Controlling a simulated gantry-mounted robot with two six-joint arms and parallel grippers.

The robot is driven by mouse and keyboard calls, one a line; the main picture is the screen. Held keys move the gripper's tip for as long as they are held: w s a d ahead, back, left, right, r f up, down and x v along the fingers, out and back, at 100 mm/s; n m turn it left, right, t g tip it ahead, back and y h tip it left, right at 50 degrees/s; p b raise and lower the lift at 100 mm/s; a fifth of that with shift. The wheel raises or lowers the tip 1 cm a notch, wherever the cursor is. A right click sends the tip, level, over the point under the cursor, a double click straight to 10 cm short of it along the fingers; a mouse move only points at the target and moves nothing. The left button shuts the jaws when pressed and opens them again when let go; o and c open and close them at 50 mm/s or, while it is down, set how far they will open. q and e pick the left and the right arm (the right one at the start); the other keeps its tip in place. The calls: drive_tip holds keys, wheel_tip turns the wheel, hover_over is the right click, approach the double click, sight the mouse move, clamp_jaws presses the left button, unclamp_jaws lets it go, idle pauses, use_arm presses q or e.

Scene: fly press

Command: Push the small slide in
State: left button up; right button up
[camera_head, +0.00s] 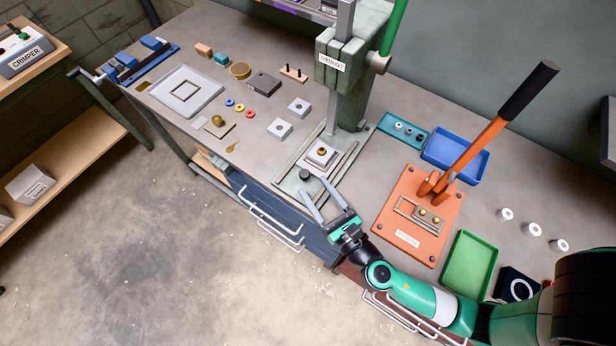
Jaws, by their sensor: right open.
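The grey-green fly press (341,60) stands at the back middle of the bench. On its base, a small pale slide (321,158) carries a block with a round brass piece (322,151), below the press ram. A round black knob (305,175) sits at the slide's front, near the bench edge. My right gripper (312,187) is open, its two fingers pointing toward the slide just in front of the knob. I cannot tell whether a fingertip touches it. No part shows between the fingers. My left gripper is not in view.
An orange lever press (412,238) stands right of the fly press, with a blue tray (455,152) and a green tray (468,263) nearby. Small parts and a pale square frame (187,91) lie to the left. Drawer handles (268,222) stick out below the bench edge.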

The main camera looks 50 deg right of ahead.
sight(307, 179)
drive_tip(key=x, duration=0.4)
drive_tip(key=shift+w, duration=0.1)
clamp_jaws()
idle(1.3)
